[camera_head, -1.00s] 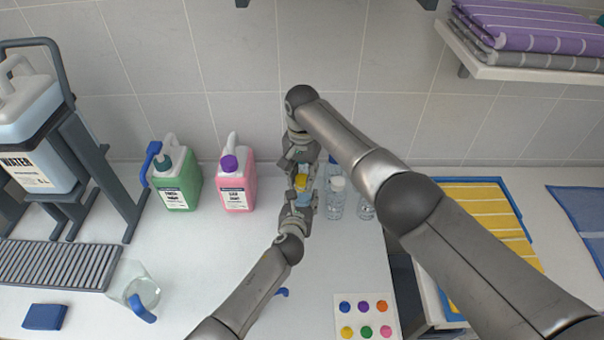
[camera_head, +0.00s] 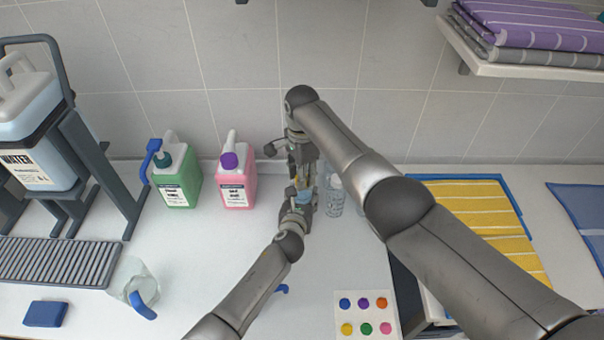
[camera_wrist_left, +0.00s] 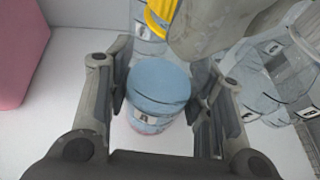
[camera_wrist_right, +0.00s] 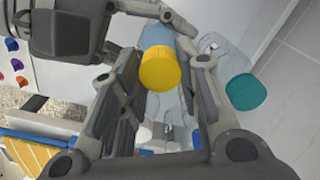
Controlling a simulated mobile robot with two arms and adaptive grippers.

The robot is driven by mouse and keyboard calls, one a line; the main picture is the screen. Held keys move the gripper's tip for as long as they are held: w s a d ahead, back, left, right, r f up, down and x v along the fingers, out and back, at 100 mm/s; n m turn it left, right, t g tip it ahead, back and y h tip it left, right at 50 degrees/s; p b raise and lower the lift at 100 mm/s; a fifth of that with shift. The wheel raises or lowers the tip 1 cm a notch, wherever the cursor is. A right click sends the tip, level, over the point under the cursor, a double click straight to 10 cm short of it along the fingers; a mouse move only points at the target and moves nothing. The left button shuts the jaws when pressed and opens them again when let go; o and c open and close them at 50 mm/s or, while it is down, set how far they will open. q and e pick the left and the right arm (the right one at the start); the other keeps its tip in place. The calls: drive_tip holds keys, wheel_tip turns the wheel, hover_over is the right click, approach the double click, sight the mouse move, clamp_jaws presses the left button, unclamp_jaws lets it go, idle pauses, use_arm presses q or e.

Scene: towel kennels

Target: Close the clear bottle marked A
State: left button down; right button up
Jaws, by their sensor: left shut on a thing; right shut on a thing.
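In the head view the bottle (camera_head: 305,197) is mostly covered by the grippers. My right gripper (camera_head: 300,168) comes down from above, shut on a yellow cap (camera_wrist_right: 160,68). The cap also shows partly at the top of the left wrist view (camera_wrist_left: 157,20). It is over the bottle; whether it is seated on the neck cannot be told.
Clear bottles (camera_head: 334,200) stand close on the right. A pink jug (camera_head: 236,190) and a green jug (camera_head: 178,185) stand at the left against the wall.

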drive_tip(key=m, duration=1.3)
drive_tip(key=shift+w, duration=0.1)
drive_tip(key=m, duration=0.4)
drive_tip(key=shift+m, duration=0.3)
drive_tip(key=o, duration=0.6)
